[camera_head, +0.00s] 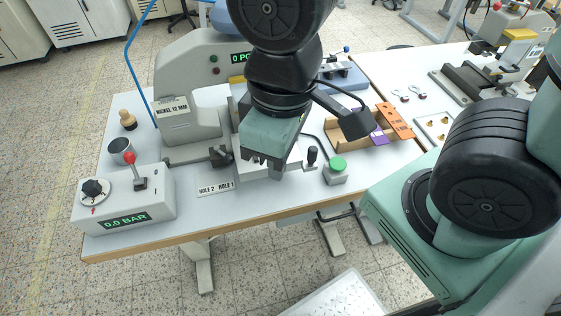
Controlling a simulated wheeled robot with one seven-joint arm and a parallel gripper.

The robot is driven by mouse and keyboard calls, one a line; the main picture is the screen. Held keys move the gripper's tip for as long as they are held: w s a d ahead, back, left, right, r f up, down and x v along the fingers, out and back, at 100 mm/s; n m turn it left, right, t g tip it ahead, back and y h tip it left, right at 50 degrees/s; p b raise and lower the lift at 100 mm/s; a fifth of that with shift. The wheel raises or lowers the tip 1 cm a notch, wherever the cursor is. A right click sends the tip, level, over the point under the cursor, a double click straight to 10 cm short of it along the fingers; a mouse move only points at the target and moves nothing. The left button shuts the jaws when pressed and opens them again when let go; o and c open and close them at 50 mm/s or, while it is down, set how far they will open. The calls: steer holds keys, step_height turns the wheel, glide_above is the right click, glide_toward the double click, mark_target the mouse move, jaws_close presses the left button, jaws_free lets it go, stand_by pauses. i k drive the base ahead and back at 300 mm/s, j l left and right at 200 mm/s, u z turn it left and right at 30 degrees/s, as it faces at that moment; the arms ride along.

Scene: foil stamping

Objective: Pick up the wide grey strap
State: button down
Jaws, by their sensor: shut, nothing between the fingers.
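I cannot make out a wide grey strap in the head view. It may be hidden behind my arm or be too small to tell. My gripper (266,162) points down over the middle of the workbench, in front of the grey stamping machine (192,70). Its short dark fingers are shut with nothing between them. It covers part of a pale metal fixture (258,172) on the bench. I cannot tell whether the fingers touch the fixture.
A control box (125,200) reading 0.0 BAR stands front left. A green button box (337,170) stands right of my gripper. Behind it lie a cardboard tray (345,138), a purple tag (379,137) and an orange plate (395,120). The front bench edge (190,232) is clear.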

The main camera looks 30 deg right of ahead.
mark_target(341, 65)
steer(key=i+l+z, duration=0.15)
steer(key=z, duration=0.3)
steer(key=i+l+z, duration=0.2)
steer(key=z, duration=0.2)
